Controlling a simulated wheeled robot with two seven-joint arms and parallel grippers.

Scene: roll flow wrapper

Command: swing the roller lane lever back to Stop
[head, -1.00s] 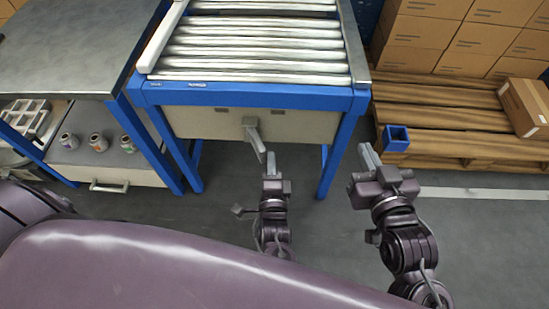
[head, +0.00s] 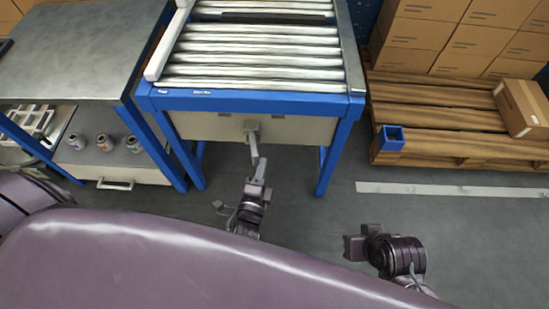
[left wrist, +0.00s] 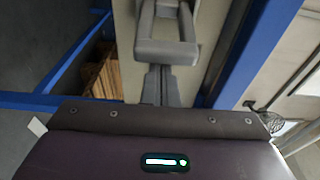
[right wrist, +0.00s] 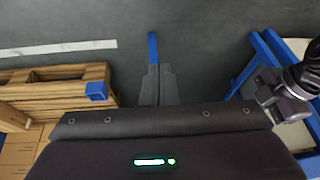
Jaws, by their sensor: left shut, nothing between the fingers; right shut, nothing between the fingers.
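The roller lane lever (head: 252,142) is a grey handle hanging down from the lane's beige front panel (head: 205,126). My left gripper (head: 261,168) is shut and empty at the lever's lower end. In the left wrist view the lever (left wrist: 166,50) has a looped grip, and my shut fingertips (left wrist: 161,70) are right at its near bar. I cannot tell whether they touch it. My right gripper (head: 350,247) is low at the right, away from the lever. Its fingers (right wrist: 158,70) are shut and empty in the right wrist view. No Stop marking is readable.
The roller lane's blue frame (head: 250,103) and legs stand around the lever. A metal-topped table (head: 80,50) with cans on its lower shelf is at the left. A pallet (head: 440,110) with cartons and a blue bin (head: 390,138) is at the right. Floor between is clear.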

